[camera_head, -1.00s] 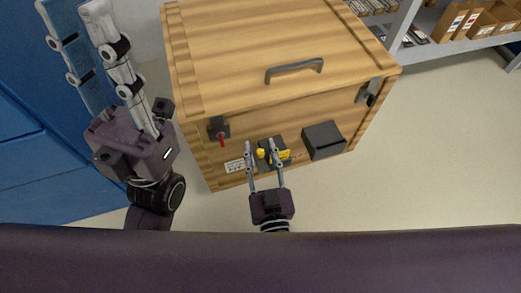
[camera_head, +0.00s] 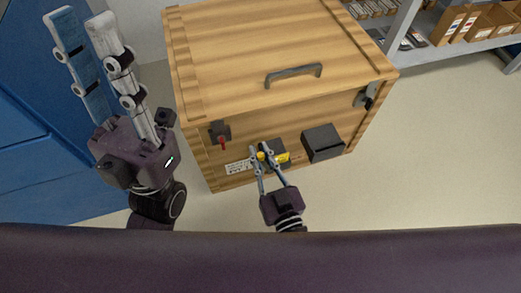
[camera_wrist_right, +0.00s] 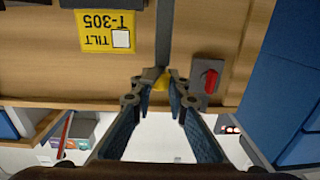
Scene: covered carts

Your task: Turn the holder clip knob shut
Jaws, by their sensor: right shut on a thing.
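The yellow knob (camera_wrist_right: 161,82) is on the front of the wooden crate (camera_head: 204,168), beside a black holder with a yellow tilt label (camera_head: 283,158). The label also shows in the right wrist view (camera_wrist_right: 105,31), upside down. My right gripper (camera_head: 260,151) is shut on the yellow knob. In the right wrist view its fingertips (camera_wrist_right: 161,76) sit on either side of the knob and hide part of it. My left gripper (camera_head: 82,20) is open and empty, raised at the left, away from the crate front.
A red lever on a dark plate (camera_head: 222,141) is left of the knob. A black box (camera_head: 321,142) sticks out to its right. The lid has a grey handle (camera_head: 293,74). A blue cabinet (camera_head: 25,170) is at the left; shelving (camera_head: 485,42) is at the back right.

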